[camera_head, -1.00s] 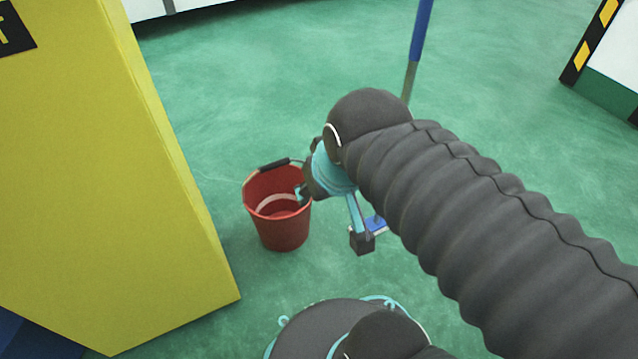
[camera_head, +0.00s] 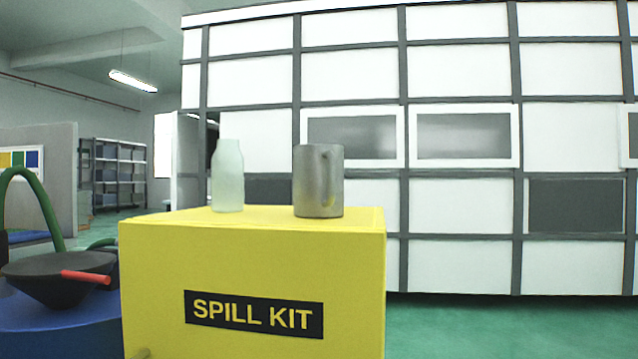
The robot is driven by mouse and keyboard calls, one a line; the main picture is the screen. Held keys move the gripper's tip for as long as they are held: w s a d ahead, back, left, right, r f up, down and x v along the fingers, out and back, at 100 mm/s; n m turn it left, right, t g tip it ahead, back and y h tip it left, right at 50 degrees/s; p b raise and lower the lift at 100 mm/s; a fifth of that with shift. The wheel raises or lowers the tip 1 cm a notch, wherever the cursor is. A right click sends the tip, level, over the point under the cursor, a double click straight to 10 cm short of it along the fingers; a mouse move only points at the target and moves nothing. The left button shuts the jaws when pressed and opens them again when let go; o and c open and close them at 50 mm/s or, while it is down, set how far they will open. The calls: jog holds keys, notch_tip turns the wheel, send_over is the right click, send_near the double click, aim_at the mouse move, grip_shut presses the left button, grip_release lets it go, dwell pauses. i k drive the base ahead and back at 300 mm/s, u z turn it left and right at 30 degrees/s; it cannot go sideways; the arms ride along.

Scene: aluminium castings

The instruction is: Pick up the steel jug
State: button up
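The steel jug (camera_head: 308,182) is a grey metal cylinder with a handle on its right side. It stands upright on top of the yellow spill kit box (camera_head: 252,245), right of the box's middle. My gripper is not in view now, so its distance from the jug and its opening cannot be seen.
A pale frosted bottle (camera_head: 228,177) stands on the same box, left of the jug with a gap between them. A dark pan-like vessel with a red handle (camera_head: 86,277) sits on a blue surface at the left. Green floor (camera_head: 500,330) is clear at the right.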

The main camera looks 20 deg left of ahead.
aim_at(319, 169)
jog(key=z, duration=0.95)
jog(key=k, duration=0.7)
jog(key=u, duration=0.65)
